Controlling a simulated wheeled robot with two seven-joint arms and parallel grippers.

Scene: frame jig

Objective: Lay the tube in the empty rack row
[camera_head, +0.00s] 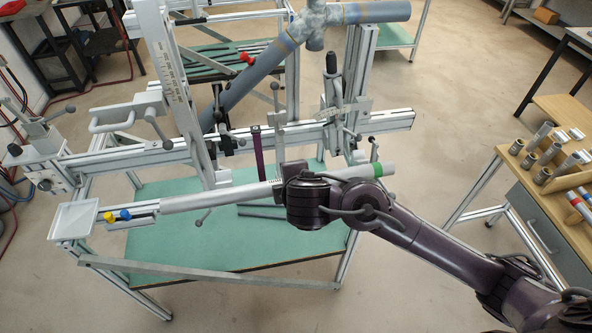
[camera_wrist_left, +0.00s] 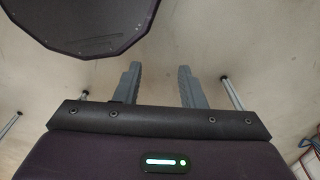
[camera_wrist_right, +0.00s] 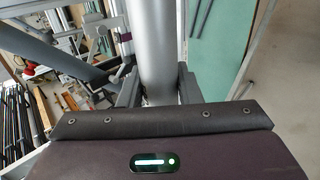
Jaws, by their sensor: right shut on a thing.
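A long silver tube (camera_head: 222,195) with a green band (camera_head: 377,169) near its right end lies slightly tilted across the front of the frame jig in the head view. My right gripper (camera_wrist_right: 158,88) is shut around it, as the right wrist view shows. In the head view my wrist hides part of the tube. Tubes with red and blue bands (camera_head: 580,203) lie at the right picture edge on a wooden bench; the rack there is cut off, so I cannot tell its empty row. My left gripper (camera_wrist_left: 160,76) is open and empty over bare floor.
The metal frame jig (camera_head: 290,133) with clamps and posts stands just behind the tube. A small white tray (camera_head: 75,220) and yellow and blue knobs (camera_head: 117,215) are near its left end. Short cylinders (camera_head: 532,160) stand on the wooden bench (camera_head: 555,110). Open floor separates jig and bench.

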